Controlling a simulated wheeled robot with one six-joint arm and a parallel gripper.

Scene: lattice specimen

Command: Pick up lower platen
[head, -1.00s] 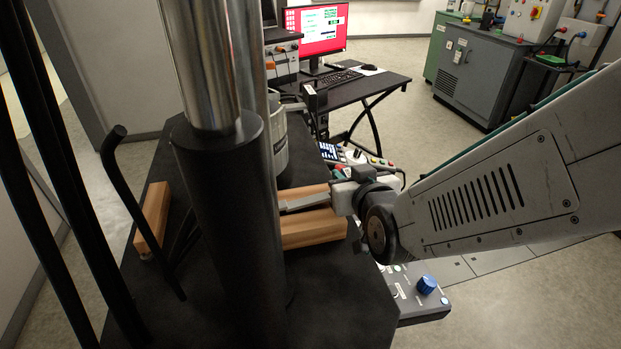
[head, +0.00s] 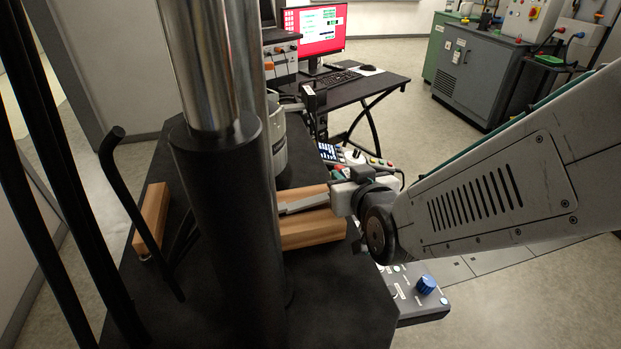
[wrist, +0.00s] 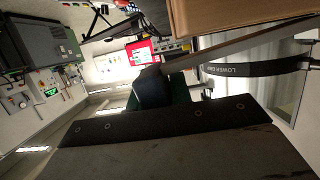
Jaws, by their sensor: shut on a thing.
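I take the grey drum-like part (head: 279,148) behind the thick column in the head view to be the lower platen. The wrist view shows a curved dark band (wrist: 245,70) with white lettering starting "LOWER". My gripper (head: 290,208) reaches in from the right, its flat grey fingers above the wooden blocks (head: 312,232). A grey finger also crosses the upper right of the wrist view (wrist: 235,43). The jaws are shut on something. I take it to be the lower platen, but the contact is hidden.
A thick dark column (head: 225,210) with a bright steel upper part stands close to my gripper. Another wooden block (head: 151,217) lies at left on the black base (head: 330,295). A control panel with a blue knob (head: 426,285) is at the front right. A desk (head: 350,92) stands behind.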

